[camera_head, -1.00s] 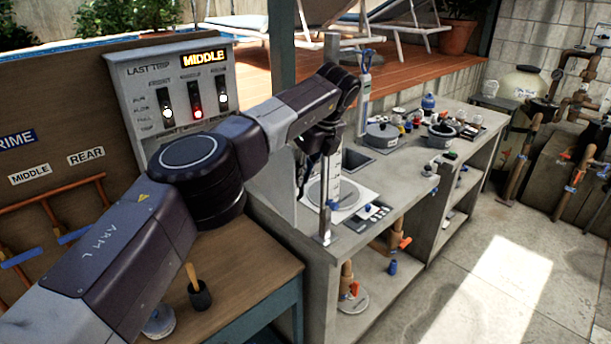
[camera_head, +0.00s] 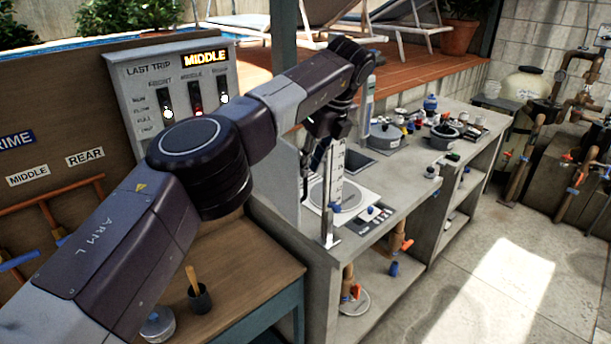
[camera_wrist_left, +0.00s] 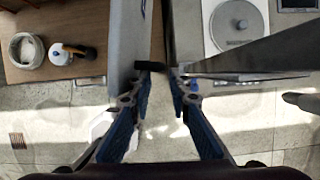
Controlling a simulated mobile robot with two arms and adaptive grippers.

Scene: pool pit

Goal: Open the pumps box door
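The grey box (camera_head: 140,100) with a "LAST TRIP" panel and a lit "MIDDLE" display stands behind my left arm in the head view. Its lower part is hidden by my arm, and I cannot tell which surface is the door. My left gripper (camera_head: 318,163) points down over the near end of the counter, partly hidden by its own wrist. In the left wrist view my left gripper (camera_wrist_left: 160,85) has its two fingers apart. A short dark bar (camera_wrist_left: 150,66) shows near the fingertips, beside a grey upright panel (camera_wrist_left: 125,40); I cannot tell whether they touch. My right gripper is not in view.
A grey counter (camera_head: 415,190) carries a round disc (camera_head: 340,196), pots and small jars. A wooden table (camera_head: 250,262) with a small dark cup (camera_head: 199,297) is at the near left. Open floor (camera_head: 480,290) lies to the right.

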